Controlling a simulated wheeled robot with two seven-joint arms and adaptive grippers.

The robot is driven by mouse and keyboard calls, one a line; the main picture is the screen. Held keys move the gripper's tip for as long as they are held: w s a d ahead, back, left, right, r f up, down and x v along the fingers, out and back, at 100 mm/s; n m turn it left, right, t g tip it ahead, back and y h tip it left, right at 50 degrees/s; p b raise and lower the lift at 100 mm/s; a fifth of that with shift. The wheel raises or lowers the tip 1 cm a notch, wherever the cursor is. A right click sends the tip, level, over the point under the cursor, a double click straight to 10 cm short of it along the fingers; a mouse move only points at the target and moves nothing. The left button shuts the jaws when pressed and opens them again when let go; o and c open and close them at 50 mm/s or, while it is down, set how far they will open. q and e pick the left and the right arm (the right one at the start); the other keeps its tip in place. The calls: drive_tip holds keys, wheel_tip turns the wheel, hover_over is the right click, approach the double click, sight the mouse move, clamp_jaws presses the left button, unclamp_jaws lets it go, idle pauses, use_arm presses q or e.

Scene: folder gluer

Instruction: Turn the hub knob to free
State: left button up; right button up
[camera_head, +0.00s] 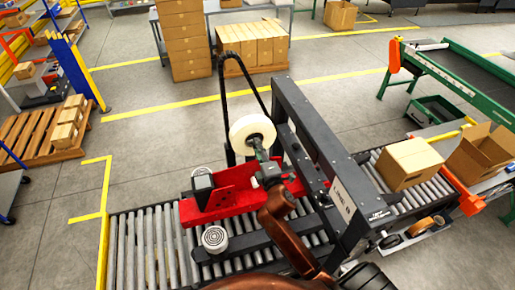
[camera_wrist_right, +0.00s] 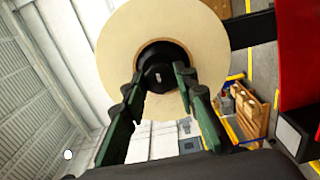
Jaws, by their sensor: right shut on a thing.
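The hub knob (camera_wrist_right: 158,77) is the dark round piece at the middle of a cream tape roll (camera_wrist_right: 122,45), with a small light slot mark on its face. In the head view the right gripper (camera_head: 259,150) reaches up to the roll, and hides the knob there. My left gripper is not in view.
The black frame (camera_head: 308,125) stands right of the roll over the roller conveyor (camera_head: 150,250). A closed carton (camera_head: 408,162) and an open carton (camera_head: 486,150) sit on the right. A black looped bar (camera_head: 226,95) rises behind the roll.

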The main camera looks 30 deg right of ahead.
drive_tip(key=o, duration=1.2)
drive_tip(key=shift+c, duration=0.2)
drive_tip(key=v, duration=1.2)
